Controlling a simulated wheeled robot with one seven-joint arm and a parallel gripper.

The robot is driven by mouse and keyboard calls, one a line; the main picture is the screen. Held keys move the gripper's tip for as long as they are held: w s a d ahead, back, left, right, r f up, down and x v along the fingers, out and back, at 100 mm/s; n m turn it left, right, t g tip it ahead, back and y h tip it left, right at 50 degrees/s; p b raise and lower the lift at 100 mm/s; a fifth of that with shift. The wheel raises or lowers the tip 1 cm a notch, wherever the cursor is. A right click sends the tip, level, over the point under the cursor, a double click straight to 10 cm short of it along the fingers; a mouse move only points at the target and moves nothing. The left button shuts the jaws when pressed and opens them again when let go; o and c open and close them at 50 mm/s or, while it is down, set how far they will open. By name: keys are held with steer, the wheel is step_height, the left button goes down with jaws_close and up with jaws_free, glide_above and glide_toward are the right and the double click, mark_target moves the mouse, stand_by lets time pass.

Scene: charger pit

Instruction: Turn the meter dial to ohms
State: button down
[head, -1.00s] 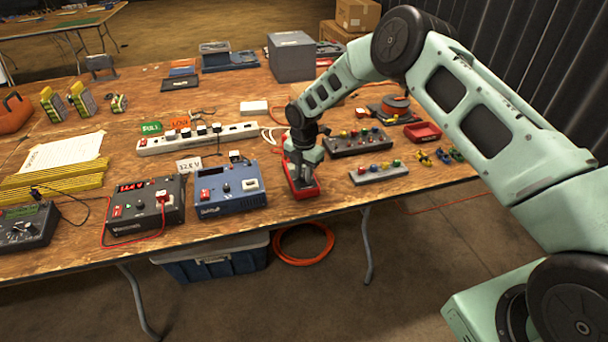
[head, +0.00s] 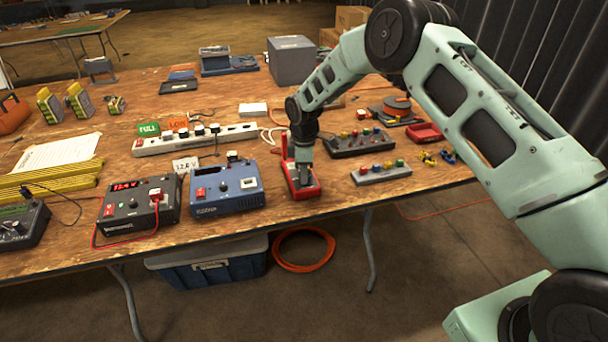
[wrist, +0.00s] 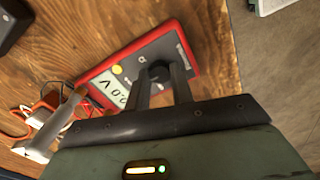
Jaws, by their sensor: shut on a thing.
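The meter is a red-cased handheld unit (head: 312,190) near the table's front edge, right of the blue charger. It also shows in the wrist view (wrist: 192,56), with a grey face, a lit display (wrist: 108,88) and a yellow button. Its dial (wrist: 158,69) is a dark round knob in the middle of the face. My gripper (wrist: 160,78) points down over the face, its two fingers shut on the dial from both sides. In the head view my gripper (head: 303,182) hides most of the face. The dial's pointer and markings cannot be read.
The blue charger (head: 228,189) stands close to the meter's left, a black charger (head: 140,206) beyond it. A grey button strip (head: 380,173) and a dark button box (head: 357,143) lie to the right. Leads and an orange-and-white item (wrist: 42,128) lie near the meter's display end.

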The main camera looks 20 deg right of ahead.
steer(key=m+b, duration=0.1)
steer(key=m, duration=0.5)
steer(key=shift+m, duration=0.3)
steer(key=m, duration=0.5)
steer(key=shift+b, duration=0.4)
steer(key=c, duration=1.2)
jaws_free()
step_height(320, 180, up, 17)
steer(key=shift+r+b, duration=0.2)
steer(key=shift+b, duration=0.4)
